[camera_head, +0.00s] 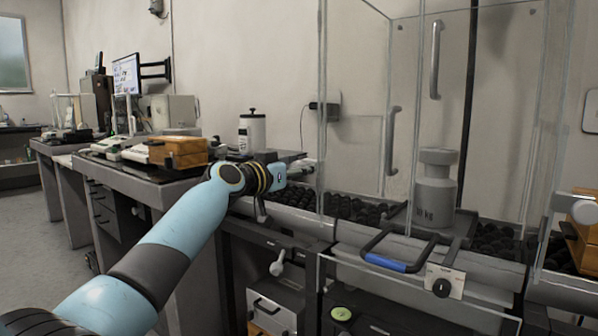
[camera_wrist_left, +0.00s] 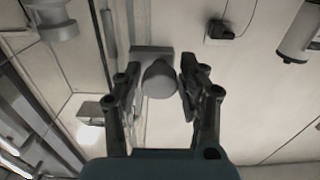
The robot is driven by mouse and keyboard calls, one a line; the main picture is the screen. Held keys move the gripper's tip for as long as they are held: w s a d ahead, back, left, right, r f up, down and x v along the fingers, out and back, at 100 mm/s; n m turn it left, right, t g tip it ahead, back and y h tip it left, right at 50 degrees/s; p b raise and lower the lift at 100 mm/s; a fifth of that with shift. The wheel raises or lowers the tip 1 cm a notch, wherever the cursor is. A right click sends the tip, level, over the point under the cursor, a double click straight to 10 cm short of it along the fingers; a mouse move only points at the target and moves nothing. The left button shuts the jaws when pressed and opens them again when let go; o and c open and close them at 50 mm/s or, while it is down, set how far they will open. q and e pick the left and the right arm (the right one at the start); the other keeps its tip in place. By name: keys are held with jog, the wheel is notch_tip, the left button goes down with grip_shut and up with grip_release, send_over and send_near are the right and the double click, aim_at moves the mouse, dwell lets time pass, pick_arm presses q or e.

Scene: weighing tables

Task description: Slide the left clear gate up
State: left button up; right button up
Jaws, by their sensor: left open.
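The clear enclosure has a left clear pane (camera_head: 352,110) with thin, hard-to-see edges. A grey vertical handle (camera_head: 392,140) shows by it; I cannot tell exactly which pane carries it. My left gripper (camera_head: 291,168) is at the enclosure's lower left, mostly hidden behind my wrist. In the left wrist view my left gripper (camera_wrist_left: 160,72) is open, with its two dark fingers on either side of a grey rounded knob (camera_wrist_left: 160,82) in front of a dark plate. I cannot tell whether they touch it. My right gripper is not in view.
A grey weight (camera_head: 436,190) stands inside the enclosure between rows of dark round objects. A blue-gripped handle (camera_head: 385,261) and a lower clear panel (camera_head: 345,290) are at the front. A white canister (camera_head: 252,132) and wooden box (camera_head: 178,150) stand on the left table.

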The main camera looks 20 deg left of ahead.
pick_arm(q)
jog(key=shift+c, duration=0.2)
grip_shut()
jog(key=shift+w+f, duration=0.1)
jog(key=shift+f, duration=0.1)
